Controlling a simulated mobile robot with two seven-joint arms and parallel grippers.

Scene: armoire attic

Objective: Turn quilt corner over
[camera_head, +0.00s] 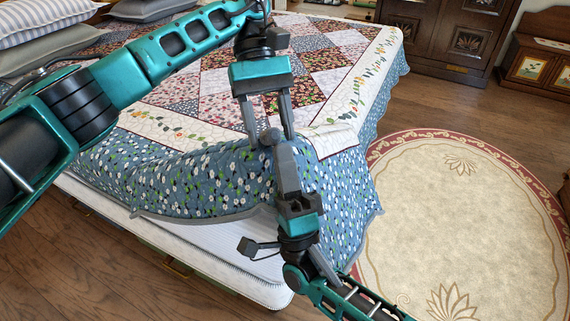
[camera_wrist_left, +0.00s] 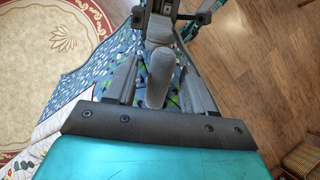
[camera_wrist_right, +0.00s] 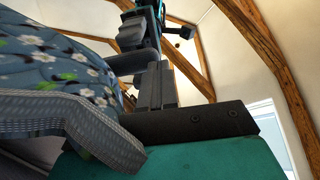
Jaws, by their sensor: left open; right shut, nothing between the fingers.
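The quilt (camera_head: 205,185) covers the bed, with a patchwork middle, a cream leafy band and a blue floral border. Its border bulges at the near end, and the grey-trimmed edge lies above the white mattress side. The corner hangs towards the rug on the right. My left gripper (camera_head: 272,138) points down over the border with its fingers apart. My right gripper (camera_head: 284,150) reaches up from below, shut and empty, its fingers appearing between the left ones. In the right wrist view, blue floral cloth and grey trim (camera_wrist_right: 60,112) pass close beside the right gripper (camera_wrist_right: 155,85).
The white mattress (camera_head: 190,245) is bare along its near side. Striped pillows (camera_head: 45,20) lie at the top left. A round cream rug (camera_head: 465,220) covers the floor at the right. A dark wooden armoire (camera_head: 445,35) and a painted chest (camera_head: 540,60) stand behind.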

